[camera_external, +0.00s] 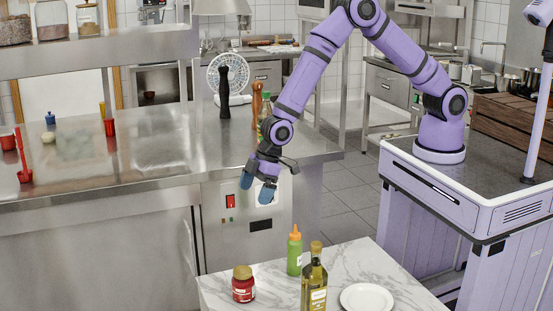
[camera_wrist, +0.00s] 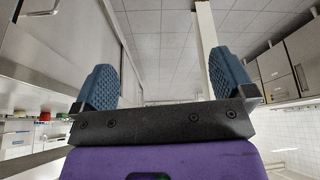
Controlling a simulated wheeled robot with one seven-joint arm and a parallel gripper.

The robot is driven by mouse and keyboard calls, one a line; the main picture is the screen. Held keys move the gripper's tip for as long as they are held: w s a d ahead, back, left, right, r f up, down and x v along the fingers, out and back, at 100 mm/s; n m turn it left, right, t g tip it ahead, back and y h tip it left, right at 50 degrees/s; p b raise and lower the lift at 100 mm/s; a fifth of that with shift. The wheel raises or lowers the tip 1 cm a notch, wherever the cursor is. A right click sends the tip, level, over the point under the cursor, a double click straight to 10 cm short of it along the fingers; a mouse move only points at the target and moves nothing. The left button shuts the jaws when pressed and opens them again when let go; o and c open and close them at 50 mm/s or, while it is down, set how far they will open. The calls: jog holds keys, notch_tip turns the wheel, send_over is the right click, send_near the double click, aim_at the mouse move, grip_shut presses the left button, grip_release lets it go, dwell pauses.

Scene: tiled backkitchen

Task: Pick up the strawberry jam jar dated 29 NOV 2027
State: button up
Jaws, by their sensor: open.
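My gripper (camera_external: 257,190) is above and beyond the table, in front of the steel counter, apart from the jar. Its blue fingers are spread with nothing between them. In the wrist view my gripper (camera_wrist: 160,85) is open and empty, facing the ceiling and cabinets; the jar does not show there.
A green squeeze bottle with an orange tip (camera_external: 294,252) and an oil bottle (camera_external: 315,280) stand right of the jar. A white plate (camera_external: 367,298) lies further right. The steel counter (camera_external: 150,165) runs behind the table, carrying dark and wooden mills and a fan.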

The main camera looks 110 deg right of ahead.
send_near(242, 271)
jog(key=f, duration=0.1)
jog(key=x, duration=0.5)
jog(key=shift+s+d+f, duration=0.1)
jog(key=shift+d+f, duration=0.2)
jog(key=shift+d, duration=0.05)
jog(key=shift+w+a+x, duration=0.1)
jog(key=shift+a+x, duration=0.05)
jog(key=shift+x, duration=1.25)
jog(key=shift+w+a+x, duration=0.1)
jog(key=shift+a+x, duration=0.1)
jog(key=shift+x, duration=1.25)
jog(key=shift+r, duration=0.15)
jog(key=c, duration=1.3)
